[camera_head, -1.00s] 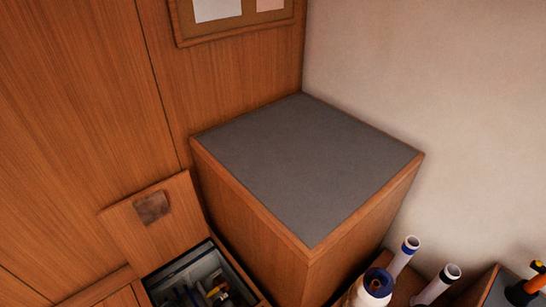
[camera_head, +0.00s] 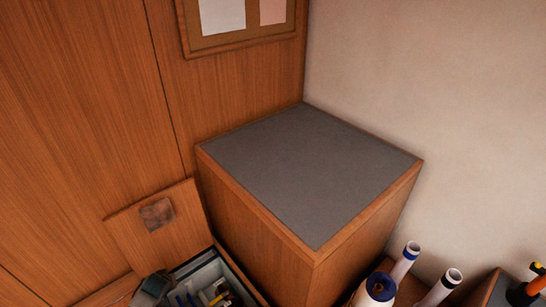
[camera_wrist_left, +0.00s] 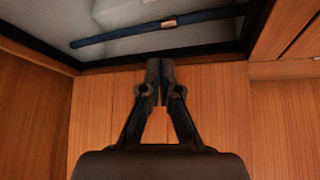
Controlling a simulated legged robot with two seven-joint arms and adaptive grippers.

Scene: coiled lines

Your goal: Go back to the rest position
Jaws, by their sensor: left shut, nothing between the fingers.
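My left gripper (camera_wrist_left: 160,82) is shut and empty in the left wrist view, its fingertips together in front of a wood panel (camera_wrist_left: 215,105). The tips are near a black edge (camera_wrist_left: 110,65) of a pale recess that holds a dark blue rod (camera_wrist_left: 160,30). In the head view a dark grey part, seemingly of my left arm, shows at the bottom left beside the open bin. My right gripper is in neither view.
A wooden cabinet with a grey top (camera_head: 310,170) fills the corner, its top bare. An open bin (camera_head: 205,268) with several small items stands at its left, its wooden lid (camera_head: 165,225) raised. White tubes (camera_head: 405,262) stand at lower right.

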